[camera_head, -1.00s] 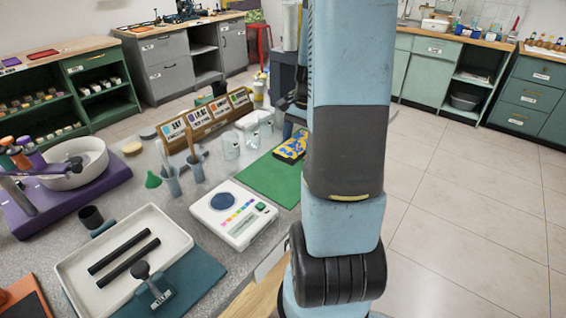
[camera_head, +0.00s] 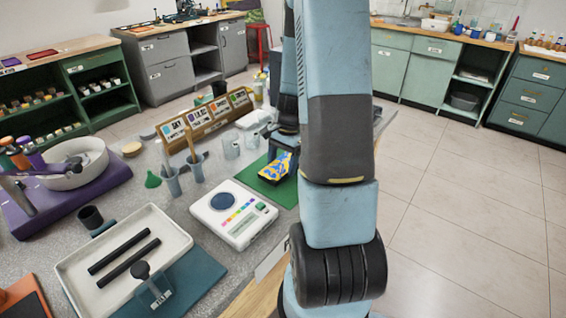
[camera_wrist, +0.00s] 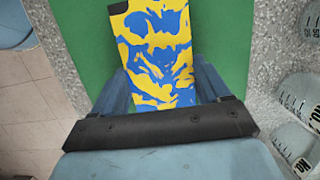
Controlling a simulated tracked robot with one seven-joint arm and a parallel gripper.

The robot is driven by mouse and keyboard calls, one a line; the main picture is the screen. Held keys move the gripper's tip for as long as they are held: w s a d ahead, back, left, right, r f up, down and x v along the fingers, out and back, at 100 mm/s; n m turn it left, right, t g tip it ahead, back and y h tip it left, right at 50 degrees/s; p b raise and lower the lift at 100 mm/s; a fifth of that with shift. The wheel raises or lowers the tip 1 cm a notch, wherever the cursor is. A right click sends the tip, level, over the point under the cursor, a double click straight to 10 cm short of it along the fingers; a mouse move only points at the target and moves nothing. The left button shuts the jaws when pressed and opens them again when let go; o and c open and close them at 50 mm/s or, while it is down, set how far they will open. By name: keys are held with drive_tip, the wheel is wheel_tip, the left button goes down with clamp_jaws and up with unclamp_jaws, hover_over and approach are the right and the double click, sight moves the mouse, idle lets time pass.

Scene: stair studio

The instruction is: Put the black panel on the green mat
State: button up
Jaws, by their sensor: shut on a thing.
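The panel (camera_head: 276,168) has a black edge and a face painted in blue and yellow patches. In the wrist view the panel (camera_wrist: 155,50) sits between the fingers of my gripper (camera_wrist: 164,88), which is shut on it. The green mat (camera_head: 291,193) lies on the grey counter, and the panel is over it. The mat (camera_wrist: 82,30) also fills much of the background in the wrist view. I cannot tell whether the panel touches the mat.
A white device with a round blue pad (camera_head: 231,212) stands in front of the mat. Clear cups (camera_head: 231,147) and a wooden rack of cards (camera_head: 207,120) stand behind and left. A white tray with dark rods (camera_head: 75,268) is at the front left.

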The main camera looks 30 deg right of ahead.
sight(287, 161)
drive_tip(key=shift+f, duration=0.6)
drive_tip(key=o, duration=1.2)
drive_tip(key=shift+r, duration=0.6)
drive_tip(key=s+v, duration=0.1)
drive_tip(key=v, duration=1.1)
drive_tip(key=s+a+r+n+t+h, duration=0.1)
drive_tip(key=s+a+r+n, duration=0.2)
drive_tip(key=a+r, duration=0.25)
drive_tip(key=s+a+r+n+t+h, duration=0.1)
drive_tip(key=s+a+r+n+t, duration=0.1)
drive_tip(key=a+r+n, duration=0.4)
drive_tip(key=s+a+r+n+t, duration=0.1)
drive_tip(key=s+a+r, duration=0.1)
drive_tip(key=s, duration=0.2)
drive_tip(key=s+a+r+n+t, duration=0.1)
drive_tip(key=s+a+r+n, duration=0.1)
drive_tip(key=s+r, duration=0.1)
drive_tip(key=s+a+r+n+t, duration=0.1)
drive_tip(key=s+a+r+n, duration=0.1)
drive_tip(key=s, duration=0.3)
drive_tip(key=shift+a+r+t+h, duration=0.15)
drive_tip(key=shift+r+t+h, duration=0.15)
drive_tip(key=shift+r, duration=0.05)
